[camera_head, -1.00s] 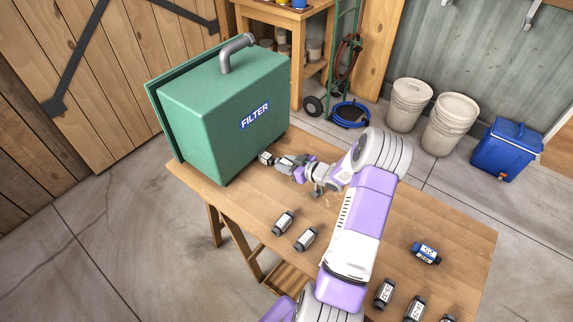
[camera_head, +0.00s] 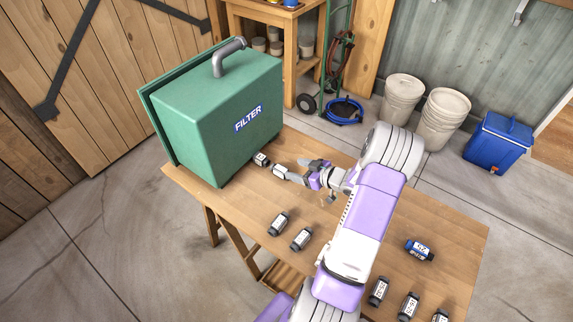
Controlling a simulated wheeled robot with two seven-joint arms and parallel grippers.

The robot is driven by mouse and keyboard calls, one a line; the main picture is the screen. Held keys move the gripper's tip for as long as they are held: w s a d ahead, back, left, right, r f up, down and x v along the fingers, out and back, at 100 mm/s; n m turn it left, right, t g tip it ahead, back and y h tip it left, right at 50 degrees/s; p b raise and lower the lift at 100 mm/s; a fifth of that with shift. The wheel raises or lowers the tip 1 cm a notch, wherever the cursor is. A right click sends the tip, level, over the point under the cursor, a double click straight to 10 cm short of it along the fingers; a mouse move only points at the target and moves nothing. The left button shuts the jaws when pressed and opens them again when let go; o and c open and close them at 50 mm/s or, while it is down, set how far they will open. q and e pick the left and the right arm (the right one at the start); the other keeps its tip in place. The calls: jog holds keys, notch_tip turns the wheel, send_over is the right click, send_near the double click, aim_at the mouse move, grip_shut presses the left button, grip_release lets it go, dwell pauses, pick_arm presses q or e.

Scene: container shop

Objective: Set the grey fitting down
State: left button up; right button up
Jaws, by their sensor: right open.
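The grey fitting (camera_head: 281,170), a short dark-grey piece with a pale label, lies on the wooden table (camera_head: 225,205) in front of the green filter box (camera_head: 215,120). My right gripper (camera_head: 296,170) is open, with its fingers spread just to the right of this fitting; I cannot tell if a finger still touches it. A similar fitting (camera_head: 261,159) stands to its left, close to the box. My left gripper is not in view.
Two fittings (camera_head: 279,223) (camera_head: 301,239) lie nearer on the table. A blue fitting (camera_head: 419,250) and several dark ones (camera_head: 378,291) are at the right. My right arm crosses the table's middle. The far right tabletop is clear.

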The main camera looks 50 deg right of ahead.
jog(key=v, duration=0.4)
jog(key=shift+p, duration=0.3)
jog(key=shift+w+r, duration=0.1)
